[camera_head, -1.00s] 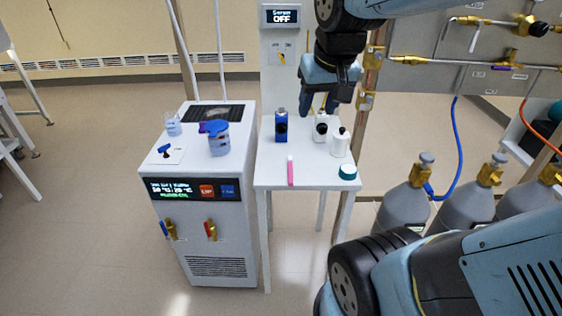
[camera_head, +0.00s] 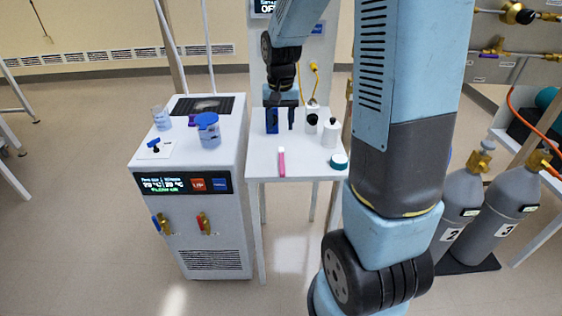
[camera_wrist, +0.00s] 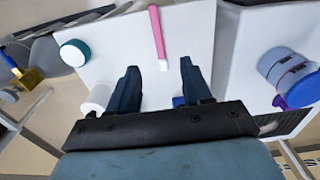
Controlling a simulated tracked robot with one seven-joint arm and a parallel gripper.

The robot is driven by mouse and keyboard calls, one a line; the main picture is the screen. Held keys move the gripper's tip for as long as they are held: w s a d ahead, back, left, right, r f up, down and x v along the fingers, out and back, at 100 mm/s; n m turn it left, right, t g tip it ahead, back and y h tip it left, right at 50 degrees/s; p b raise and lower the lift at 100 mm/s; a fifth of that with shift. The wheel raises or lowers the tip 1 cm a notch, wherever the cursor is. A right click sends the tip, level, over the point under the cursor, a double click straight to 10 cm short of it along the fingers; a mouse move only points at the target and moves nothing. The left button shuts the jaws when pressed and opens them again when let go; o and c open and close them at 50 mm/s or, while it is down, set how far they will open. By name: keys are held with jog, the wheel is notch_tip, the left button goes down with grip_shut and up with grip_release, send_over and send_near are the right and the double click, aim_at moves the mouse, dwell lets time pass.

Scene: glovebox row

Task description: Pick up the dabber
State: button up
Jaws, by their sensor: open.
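A thin pink stick with a white end, which looks like the dabber (camera_head: 281,162), lies on the small white table. It also shows in the wrist view (camera_wrist: 157,34), with its white end near the gap between my fingertips. My gripper (camera_head: 281,121) is over the back part of the table, behind the stick. In the wrist view my gripper (camera_wrist: 159,64) is open, with nothing between its fingers. I cannot tell its height above the table.
A blue container (camera_head: 271,121) and white bottles (camera_head: 330,132) stand close to my gripper. A teal-lidded round pot (camera_head: 339,162) is at the table's right edge. A chiller (camera_head: 190,165) with a blue-lidded jar (camera_head: 208,131) stands to the left. Gas cylinders (camera_head: 500,205) stand at right.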

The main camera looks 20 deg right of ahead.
jog(key=f, duration=0.1)
send_over(282, 163)
jog(key=f, duration=0.7)
jog(key=shift+w+a+f, duration=0.25)
jog(key=shift+f, duration=0.15)
jog(key=shift+s+d+f, duration=0.1)
jog(key=shift+d+f, duration=0.05)
jog(key=shift+f, duration=1.35)
jog(key=shift+s+d+f, duration=0.1)
jog(key=shift+f, duration=1.35)
grip_shut()
